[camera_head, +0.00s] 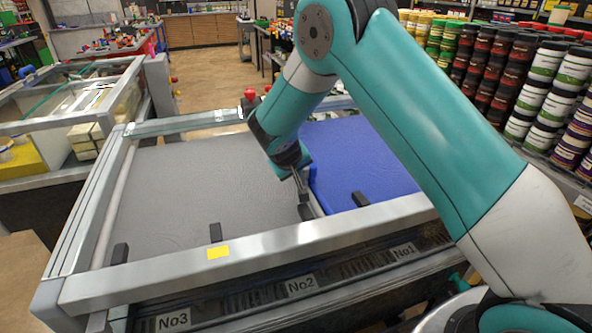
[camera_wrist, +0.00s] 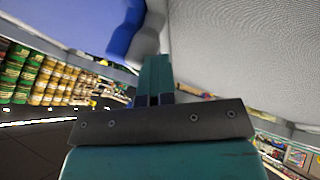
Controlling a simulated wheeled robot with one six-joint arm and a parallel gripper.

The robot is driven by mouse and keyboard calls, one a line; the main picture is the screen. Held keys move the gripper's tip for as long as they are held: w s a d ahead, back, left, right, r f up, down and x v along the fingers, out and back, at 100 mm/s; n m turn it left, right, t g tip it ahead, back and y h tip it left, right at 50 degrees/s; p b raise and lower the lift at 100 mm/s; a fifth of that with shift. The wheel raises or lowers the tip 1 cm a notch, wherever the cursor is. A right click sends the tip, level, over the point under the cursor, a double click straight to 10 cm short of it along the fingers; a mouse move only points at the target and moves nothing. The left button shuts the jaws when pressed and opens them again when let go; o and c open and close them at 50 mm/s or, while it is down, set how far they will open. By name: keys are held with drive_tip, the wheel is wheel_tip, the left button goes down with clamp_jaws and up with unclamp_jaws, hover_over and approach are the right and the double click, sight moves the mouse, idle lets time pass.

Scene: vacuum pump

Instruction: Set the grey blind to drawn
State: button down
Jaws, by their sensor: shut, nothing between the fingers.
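The grey blind (camera_head: 200,190) is a flat textured sheet spread over the left and middle of the metal-framed bench top. It also fills the upper right of the wrist view (camera_wrist: 250,50). My gripper (camera_head: 303,191) is shut and empty, pointing down at the grey blind's right edge, beside the strip that divides it from the blue blind (camera_head: 365,165). A dark tab (camera_head: 306,212) is just below my fingertips; I cannot tell if they touch it. In the wrist view my gripper (camera_wrist: 155,75) points toward the gap between the grey and blue sheets.
The metal front rail (camera_head: 270,243) carries a yellow label (camera_head: 218,252) and signs No1, No2 and No3. Black tabs (camera_head: 215,232) stand along it. A second framed bench (camera_head: 70,100) is at the back left. Shelves of stacked tins (camera_head: 500,70) line the right.

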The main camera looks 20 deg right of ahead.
drive_tip(key=shift+d, duration=0.25)
drive_tip(key=s+a+r+b, duration=0.3)
drive_tip(key=s+a+r, duration=0.2)
drive_tip(key=a+r, duration=0.3)
drive_tip(key=s+a+r+n+g+y, duration=0.2)
drive_tip(key=s+r+y, duration=0.1)
drive_tip(key=s, duration=0.8)
drive_tip(key=s+a+r+n+g+y, duration=0.1)
drive_tip(key=s+a+r+n+y, duration=0.1)
drive_tip(key=s, duration=0.9)
drive_tip(key=s+a+r+n+g+y, duration=0.1)
drive_tip(key=s+r+y, duration=0.3)
drive_tip(key=s, duration=0.7)
drive_tip(key=shift+a+n+g, duration=0.4)
drive_tip(key=shift+n+g, duration=0.4)
drive_tip(key=shift+s, duration=0.1)
